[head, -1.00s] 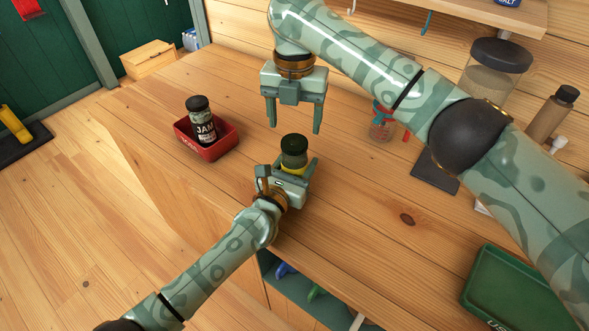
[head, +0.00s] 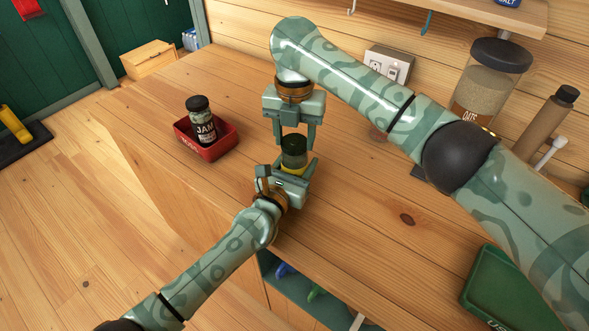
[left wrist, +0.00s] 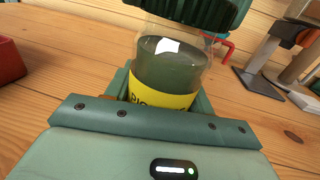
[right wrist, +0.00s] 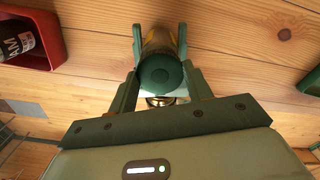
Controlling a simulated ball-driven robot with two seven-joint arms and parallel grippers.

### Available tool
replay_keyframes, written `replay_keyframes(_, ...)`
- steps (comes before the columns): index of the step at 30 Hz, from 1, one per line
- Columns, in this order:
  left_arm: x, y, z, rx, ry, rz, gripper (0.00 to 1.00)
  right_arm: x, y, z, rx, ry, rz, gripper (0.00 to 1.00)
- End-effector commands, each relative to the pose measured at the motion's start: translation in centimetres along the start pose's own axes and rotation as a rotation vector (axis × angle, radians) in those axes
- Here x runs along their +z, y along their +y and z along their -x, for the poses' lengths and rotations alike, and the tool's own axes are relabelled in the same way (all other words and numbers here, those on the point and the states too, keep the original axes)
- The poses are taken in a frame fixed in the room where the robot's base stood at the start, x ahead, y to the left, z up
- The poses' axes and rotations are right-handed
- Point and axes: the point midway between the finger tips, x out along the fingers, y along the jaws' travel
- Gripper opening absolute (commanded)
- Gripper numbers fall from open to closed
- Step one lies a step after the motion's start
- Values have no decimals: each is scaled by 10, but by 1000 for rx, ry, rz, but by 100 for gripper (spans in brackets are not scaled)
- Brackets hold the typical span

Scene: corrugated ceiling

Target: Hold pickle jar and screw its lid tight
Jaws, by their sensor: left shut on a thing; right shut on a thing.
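The pickle jar (head: 294,158) stands upright on the wooden bench, clear glass with dark green contents and a yellow label (left wrist: 165,94). My left gripper (head: 291,168) is shut around its lower body, at the label. The dark green lid (head: 293,141) sits on top of the jar; its ribbed edge shows at the top of the left wrist view (left wrist: 190,12). My right gripper (head: 294,137) comes down from above and is shut on the lid. The right wrist view looks down on the round lid (right wrist: 161,74) between the fingers. The threads are hidden.
A red tray (head: 228,137) with a jam jar (head: 202,122) stands to the left. A green tray (head: 505,290) lies at the front right. A large dark-lidded jar (head: 490,85) and a brown bottle (head: 545,118) stand at the back right.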

Motion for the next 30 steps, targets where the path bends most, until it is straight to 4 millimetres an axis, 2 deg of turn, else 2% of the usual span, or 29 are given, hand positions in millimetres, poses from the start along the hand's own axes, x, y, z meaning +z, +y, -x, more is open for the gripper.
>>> replay_keyframes(2, -1, 0, 0, 1, 1, 0, 0, 0, 0, 0, 0, 0, -14, 22)
replay_keyframes(5, -1, 0, 0, 1, 2, 1, 0, 0, 0, 0, -1, -1, -127, 22)
replay_keyframes(8, -1, 0, 0, 1, 2, 1, 0, 1, -1, 0, -1, -2, -383, 22)
replay_keyframes(15, -1, 1, 0, 1, 2, 1, 0, 0, 0, -1, 0, -1, -1164, 22)
replay_keyframes(18, -1, 1, 0, 1, 2, 1, 0, 0, 0, -1, 1, -1, -1421, 22)
replay_keyframes(20, -1, 1, 0, 1, 2, 1, 0, 0, 0, -2, 1, -1, -1532, 22)
replay_keyframes(24, -1, 0, 0, 1, 1, 0, 0, 0, 0, -2, 1, 0, -1532, 22)
replay_keyframes(25, -1, 0, 0, 1, 1, 0, 0, 0, 0, -2, 1, 0, -1532, 52)
replay_keyframes(27, -1, 0, 0, 1, 1, 0, 0, 0, 0, -2, 1, 0, -1531, 72)
replay_keyframes(28, -1, 0, 0, 1, 1, 0, 0, 0, 0, -2, 1, 0, -1531, 75)
replay_keyframes(30, -1, 0, 0, 1, 1, 0, 0, 0, 0, -2, 1, 0, -1531, 75)
